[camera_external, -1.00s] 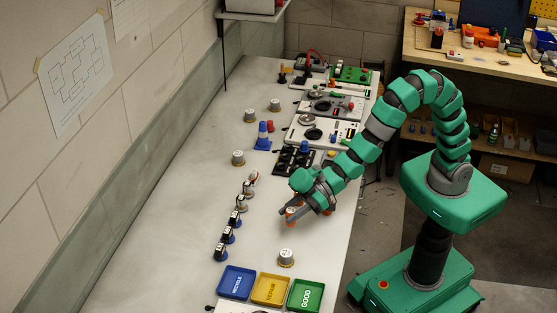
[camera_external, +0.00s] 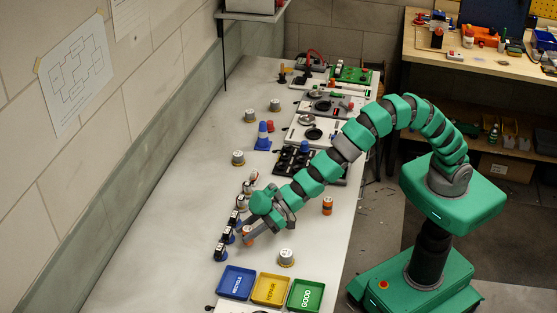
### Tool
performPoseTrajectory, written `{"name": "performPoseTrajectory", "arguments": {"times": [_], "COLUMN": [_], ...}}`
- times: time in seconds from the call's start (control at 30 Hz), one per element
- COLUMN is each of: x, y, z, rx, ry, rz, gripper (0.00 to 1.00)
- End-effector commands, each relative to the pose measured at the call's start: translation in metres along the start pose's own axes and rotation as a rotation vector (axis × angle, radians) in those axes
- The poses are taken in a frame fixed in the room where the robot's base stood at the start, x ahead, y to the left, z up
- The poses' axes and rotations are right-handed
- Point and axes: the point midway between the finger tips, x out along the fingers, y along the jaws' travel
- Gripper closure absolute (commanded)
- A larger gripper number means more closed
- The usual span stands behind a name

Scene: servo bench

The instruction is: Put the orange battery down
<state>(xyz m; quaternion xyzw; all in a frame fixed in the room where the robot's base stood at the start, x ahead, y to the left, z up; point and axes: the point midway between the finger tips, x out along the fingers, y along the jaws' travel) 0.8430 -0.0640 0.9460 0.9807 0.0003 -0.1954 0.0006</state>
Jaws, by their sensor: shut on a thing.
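My gripper (camera_external: 247,238) is over the left part of the bench, low by the near end of a row of small dark-and-white items. It is shut on an orange battery (camera_external: 247,231), which is partly hidden by the fingers. I cannot tell whether this battery touches the bench top. A second orange item with a pale band (camera_external: 327,206) stands upright on the bench to the right, apart from my gripper.
The row of small items (camera_external: 228,235) is close to my gripper's left. A white-and-metal round part (camera_external: 286,257) stands to the lower right. Blue (camera_external: 236,282), yellow (camera_external: 270,289) and green (camera_external: 305,295) trays lie at the near end. Black holder (camera_external: 293,160) is farther back.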

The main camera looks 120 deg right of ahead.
Motion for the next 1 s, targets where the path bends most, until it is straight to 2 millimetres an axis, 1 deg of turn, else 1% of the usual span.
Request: {"name": "performPoseTrajectory", "arguments": {"times": [0.07,0.3,0.67,0.7,0.77,1.0], "x": [0.002,0.013,0.014,0.014,0.014,0.014], "y": [0.0,0.001,0.0,0.0,0.0,0.0], "z": [0.004,0.031,0.034,0.034,0.034,0.034], "rx": [0.0,0.0,0.0,0.0,0.0,0.0], "ry": [-0.001,0.0,0.0,0.0,0.0,-0.001], "rz": [0.0,0.0,0.0,0.0,0.0,0.0], "gripper": [0.96,0.96,0.96,0.65,0.49,0.49]}}
